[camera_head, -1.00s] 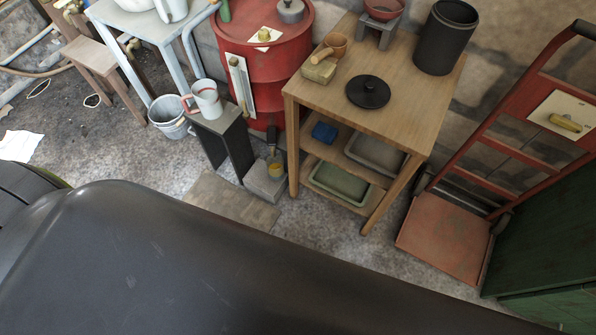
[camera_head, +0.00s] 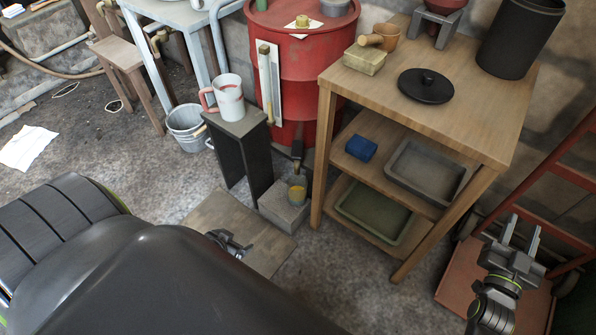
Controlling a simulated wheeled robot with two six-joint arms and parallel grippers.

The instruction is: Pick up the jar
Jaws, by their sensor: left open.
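A tall dark cylindrical jar (camera_head: 520,40) stands upright and open-topped at the back right of the wooden table. A round black lid with a knob (camera_head: 426,87) lies apart from it on the same tabletop. My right gripper (camera_head: 520,232) is open and empty, low in front of the red hand truck and well below the jar. My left gripper (camera_head: 235,242) shows only partly past my dark body, above the floor slab, far from the jar; I see nothing in it.
The wooden table (camera_head: 455,122) has shelves with trays and a blue block (camera_head: 361,147). A red barrel (camera_head: 310,75) stands left of it. A mug (camera_head: 229,98) sits on a dark stand. The red hand truck (camera_head: 460,280) stands at the right.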

